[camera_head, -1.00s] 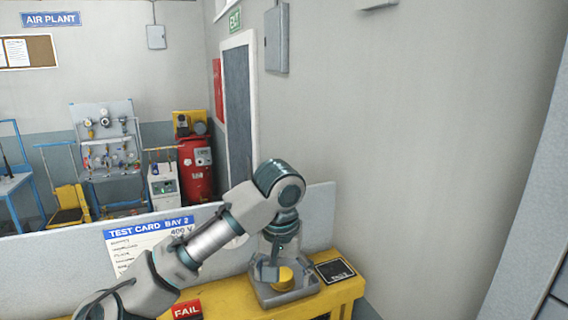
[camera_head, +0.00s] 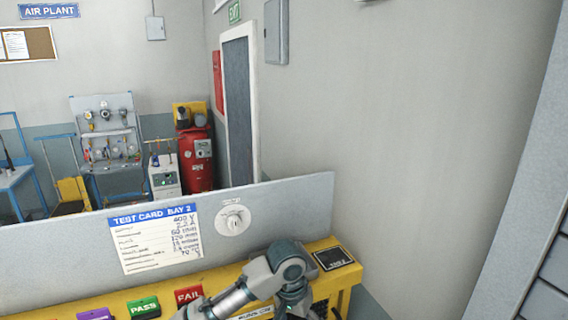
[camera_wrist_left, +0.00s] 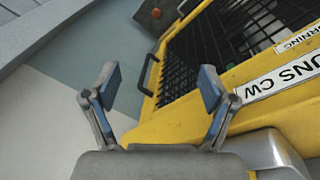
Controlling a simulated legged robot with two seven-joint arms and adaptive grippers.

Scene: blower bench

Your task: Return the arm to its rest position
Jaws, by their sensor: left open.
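My left arm reaches in from the bottom of the head view, its wrist low over the right part of the yellow bench (camera_head: 335,280). In the left wrist view my left gripper (camera_wrist_left: 160,85) is open, with its two blue-padded fingers apart and nothing between them. The gripper itself is hidden or cut off in the head view. Beyond the fingers are the bench's yellow frame (camera_wrist_left: 165,125) and a black mesh panel (camera_wrist_left: 215,45). My right gripper is in neither view.
A grey back panel (camera_head: 290,205) carries a test card (camera_head: 155,240) and a round dial (camera_head: 233,219). Green PASS (camera_head: 143,307), red FAIL (camera_head: 188,294) and purple (camera_head: 95,314) blocks sit along the bench. A black plate (camera_head: 333,259) lies at its right end.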

